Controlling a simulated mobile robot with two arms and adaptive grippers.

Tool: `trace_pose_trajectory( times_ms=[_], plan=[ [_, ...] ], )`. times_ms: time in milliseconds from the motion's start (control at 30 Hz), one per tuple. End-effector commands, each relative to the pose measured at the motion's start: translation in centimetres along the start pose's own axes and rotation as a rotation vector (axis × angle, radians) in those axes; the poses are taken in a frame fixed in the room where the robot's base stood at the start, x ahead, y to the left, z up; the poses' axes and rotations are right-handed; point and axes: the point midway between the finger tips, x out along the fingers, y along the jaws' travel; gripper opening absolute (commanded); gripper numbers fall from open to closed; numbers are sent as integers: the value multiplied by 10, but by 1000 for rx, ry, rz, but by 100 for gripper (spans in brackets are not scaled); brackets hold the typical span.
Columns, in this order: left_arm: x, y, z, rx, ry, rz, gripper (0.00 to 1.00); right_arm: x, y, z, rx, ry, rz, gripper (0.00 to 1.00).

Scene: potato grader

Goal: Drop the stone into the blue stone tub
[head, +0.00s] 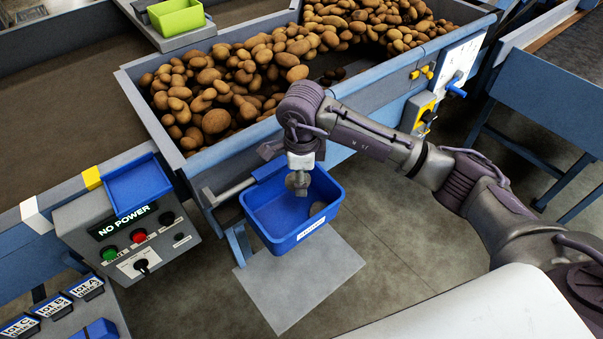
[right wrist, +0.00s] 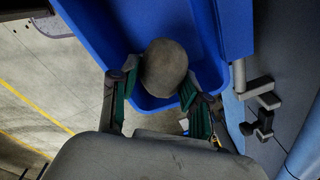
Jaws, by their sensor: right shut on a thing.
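The blue stone tub (head: 284,238) hangs at the front of the potato grader, with a white label on its front. Something greyish lies inside at its right end. My right gripper (head: 298,182) is over the tub, pointing down. It is shut on a grey, rounded stone (right wrist: 165,68), which also shows under the gripper in the head view (head: 292,183). In the right wrist view the two fingers (right wrist: 153,90) press the stone from both sides, with the blue tub (right wrist: 110,38) behind it. My left gripper is not in view.
The grader's trough wall (head: 228,164) with many potatoes stands just behind the tub. A control box (head: 130,236) marked "NO POWER" is at the left. A green bin (head: 176,18) sits at the top. A grey plate (head: 302,285) lies on the floor below the tub.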

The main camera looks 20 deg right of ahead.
Motion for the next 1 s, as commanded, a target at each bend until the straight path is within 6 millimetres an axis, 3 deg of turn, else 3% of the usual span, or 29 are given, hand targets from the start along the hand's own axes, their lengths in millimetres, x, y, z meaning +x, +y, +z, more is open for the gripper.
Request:
trace_pose_trajectory(
  times_ms=[133,167,333,733,1000],
  plan=[
    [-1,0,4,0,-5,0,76,-1,0,0,0,-1,-1,7],
    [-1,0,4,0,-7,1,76,-1,0,0,-1,-1,-1,50],
    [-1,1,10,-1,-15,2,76,-1,0,0,-1,-1,-1,76],
    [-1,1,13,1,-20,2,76,-8,0,0,-2,-1,-2,76],
    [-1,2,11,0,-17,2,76,-60,-1,1,-2,-3,-5,76]
  ],
)
